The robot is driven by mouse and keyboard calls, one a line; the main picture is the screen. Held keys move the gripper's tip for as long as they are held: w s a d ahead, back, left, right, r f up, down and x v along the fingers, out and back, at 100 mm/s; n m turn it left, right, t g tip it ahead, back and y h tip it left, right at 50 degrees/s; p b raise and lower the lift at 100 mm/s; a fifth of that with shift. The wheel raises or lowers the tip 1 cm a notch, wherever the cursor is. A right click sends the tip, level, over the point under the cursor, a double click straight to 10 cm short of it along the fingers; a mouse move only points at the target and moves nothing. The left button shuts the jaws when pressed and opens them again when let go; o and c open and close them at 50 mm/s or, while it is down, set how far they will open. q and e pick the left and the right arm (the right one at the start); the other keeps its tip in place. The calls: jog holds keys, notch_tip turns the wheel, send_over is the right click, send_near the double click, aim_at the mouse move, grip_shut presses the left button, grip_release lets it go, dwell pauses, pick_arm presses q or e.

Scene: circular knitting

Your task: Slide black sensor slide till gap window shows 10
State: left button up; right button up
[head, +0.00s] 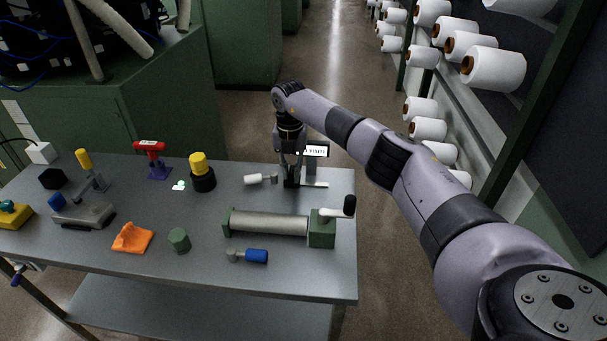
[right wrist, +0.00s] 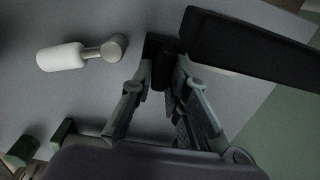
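The gap gauge stands at the table's back right, with a white window (head: 316,150) whose dark digits are too small to read. Below it, the black sensor slide (head: 291,181) sits on a flat light rail (head: 315,185). My right gripper (head: 290,165) points down at the slide, in front of the window's left end. In the right wrist view, the two fingers (right wrist: 162,75) draw close together with a narrow black piece of the slide (right wrist: 160,78) between their tips. They look shut on it, though contact is partly hidden. My left gripper is out of view.
A white-handled tool (head: 256,179) lies just left of the slide. A grey roller with a green end block and crank (head: 270,223) lies in front. A yellow-and-black cylinder (head: 201,175) stands further left. The table (head: 312,271) is bare near its front right corner.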

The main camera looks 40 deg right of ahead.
jog(key=o, duration=0.4)
jog(key=shift+c, duration=0.2)
notch_tip(320, 180, up, 6)
jog(key=p, duration=0.4)
jog(key=shift+p, duration=0.4)
